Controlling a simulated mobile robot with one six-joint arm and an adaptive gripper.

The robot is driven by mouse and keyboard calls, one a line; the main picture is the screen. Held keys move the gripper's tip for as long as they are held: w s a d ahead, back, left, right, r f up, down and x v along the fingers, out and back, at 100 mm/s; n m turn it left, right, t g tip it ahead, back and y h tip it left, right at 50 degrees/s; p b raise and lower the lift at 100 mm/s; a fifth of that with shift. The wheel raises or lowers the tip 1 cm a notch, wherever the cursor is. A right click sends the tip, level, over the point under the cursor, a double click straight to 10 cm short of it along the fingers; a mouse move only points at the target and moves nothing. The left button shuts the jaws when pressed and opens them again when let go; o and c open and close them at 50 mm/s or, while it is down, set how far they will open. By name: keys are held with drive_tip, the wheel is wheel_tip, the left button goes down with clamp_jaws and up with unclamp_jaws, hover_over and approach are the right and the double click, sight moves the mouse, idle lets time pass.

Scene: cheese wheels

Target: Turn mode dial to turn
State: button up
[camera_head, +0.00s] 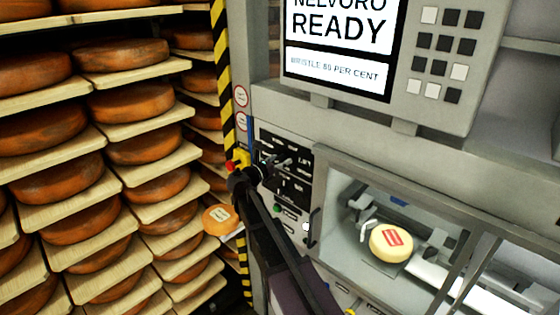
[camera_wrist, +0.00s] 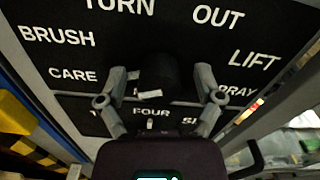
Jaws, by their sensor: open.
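The mode dial (camera_wrist: 166,72) is a round black knob on a black panel (camera_wrist: 60,18), seen in the wrist view. White words ring it: BRUSH, TURN, OUT, LIFT, CARE and one partly hidden word ending in RAY. A small white bar shows at the knob's lower edge; I cannot tell surely whether it is the pointer. My gripper (camera_wrist: 162,80) is open, with one finger on each side of the knob and a visible gap on both sides. In the head view my gripper (camera_head: 274,160) is in front of the upper panel and hides the dial.
A lower panel (camera_wrist: 90,117) with FOUR on it lies below the dial. Right of the panels is a glazed chamber with a cheese wheel (camera_head: 391,243). A screen (camera_head: 340,45) reads READY above. A yellow-black striped post (camera_head: 220,60) and cheese shelves (camera_head: 60,215) stand left.

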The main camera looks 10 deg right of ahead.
drive_tip(key=c, duration=1.1)
drive_tip(key=shift+c, duration=0.2)
drive_tip(key=shift+m, duration=0.5)
drive_tip(key=m, duration=0.8)
drive_tip(key=shift+s, duration=0.1)
drive_tip(key=m, duration=0.4)
drive_tip(key=shift+d+m, duration=0.1)
drive_tip(key=shift+m, duration=0.2)
drive_tip(key=m, duration=0.4)
drive_tip(key=shift+f, duration=0.1)
